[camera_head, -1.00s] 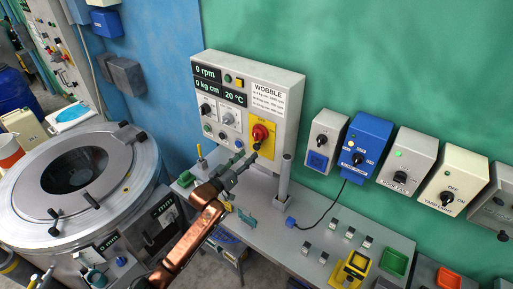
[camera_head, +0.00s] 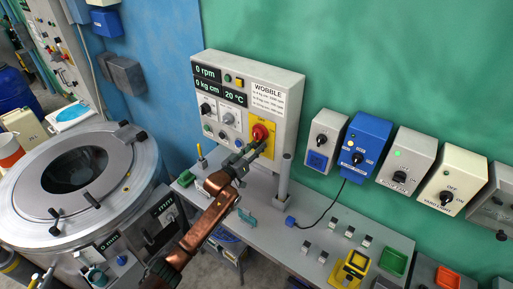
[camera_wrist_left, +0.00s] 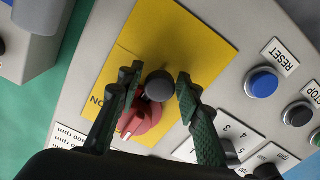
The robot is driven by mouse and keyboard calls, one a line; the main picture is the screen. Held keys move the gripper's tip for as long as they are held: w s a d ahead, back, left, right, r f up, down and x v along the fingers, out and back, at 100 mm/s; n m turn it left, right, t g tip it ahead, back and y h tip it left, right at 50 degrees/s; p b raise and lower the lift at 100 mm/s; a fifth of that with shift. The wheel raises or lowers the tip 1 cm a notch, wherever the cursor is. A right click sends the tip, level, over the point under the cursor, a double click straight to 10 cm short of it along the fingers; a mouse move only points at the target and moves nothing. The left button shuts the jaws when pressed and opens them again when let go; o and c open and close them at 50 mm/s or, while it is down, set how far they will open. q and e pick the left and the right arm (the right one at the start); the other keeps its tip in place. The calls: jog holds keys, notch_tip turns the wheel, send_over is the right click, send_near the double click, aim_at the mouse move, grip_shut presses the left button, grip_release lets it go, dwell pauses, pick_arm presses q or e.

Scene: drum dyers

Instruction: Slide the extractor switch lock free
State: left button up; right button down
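The extractor switch is a red knob (camera_head: 260,131) on a yellow plate (camera_head: 251,149) at the panel's lower right. In the left wrist view the red knob (camera_wrist_left: 141,122) shows partly behind a dark grey round knob (camera_wrist_left: 158,85), which appears to be the lock. My left gripper (camera_head: 257,151) is at the plate, just below the red knob. In the left wrist view its two fingers (camera_wrist_left: 160,82) stand on either side of the grey knob, with narrow gaps visible, so it looks open. Whether a fingertip touches the knob is unclear. My right gripper is out of view.
The grey panel (camera_head: 290,100) carries displays and buttons. Blue and black buttons (camera_wrist_left: 262,82) sit beside the plate. A grey post (camera_head: 283,180) stands right of the gripper. A steel drum (camera_head: 40,190) is at left, and several switch boxes (camera_head: 366,145) line the wall at right.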

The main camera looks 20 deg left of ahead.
pick_arm(q)
grip_shut()
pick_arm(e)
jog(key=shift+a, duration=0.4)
pick_arm(q)
jog(key=shift+f, duration=0.15)
notch_tip(320, 180, down, 2)
jog(key=shift+b, duration=0.35)
jog(key=shift+f, duration=0.1)
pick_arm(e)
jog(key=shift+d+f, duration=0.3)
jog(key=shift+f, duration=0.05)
pick_arm(q)
jog(key=shift+c, duration=0.5)
grip_release()
jog(key=o, duration=0.4)
